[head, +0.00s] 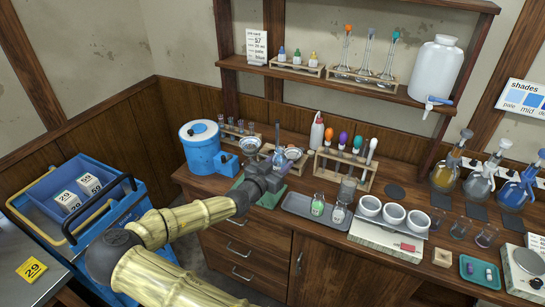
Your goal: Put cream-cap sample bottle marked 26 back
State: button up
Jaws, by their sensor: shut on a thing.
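My gripper (272,176) is over the wooden bench, at the left of the grey tray (296,208). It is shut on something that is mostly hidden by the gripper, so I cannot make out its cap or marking. Two small glass bottles stand on the tray: one with pale green contents (317,207) and one with a white label (338,213). I cannot read a 26 on either. On the upper shelf, a small wooden rack (296,67) holds little bottles with coloured caps. No cream cap marked 26 is clearly visible.
A blue tub (201,148) stands behind and left of my gripper. A wooden tube rack (344,169) with coloured stoppers is behind the tray. White cups (393,214) stand right of it. A blue cart (94,208) is at the left. Little bench is free.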

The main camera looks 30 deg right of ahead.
jog(key=s+a+f+n+t+y, duration=0.4)
jog(key=a+f+n+y, duration=0.2)
jog(key=a+f, duration=0.3)
jog(key=s+a+f+n+t+y, duration=0.4)
jog(key=a+f+y, duration=0.5)
jog(key=f, duration=0.6)
jog(key=shift+f+n+t, duration=0.2)
jog(key=shift+n+t, duration=0.3)
jog(key=shift+n, duration=0.6)
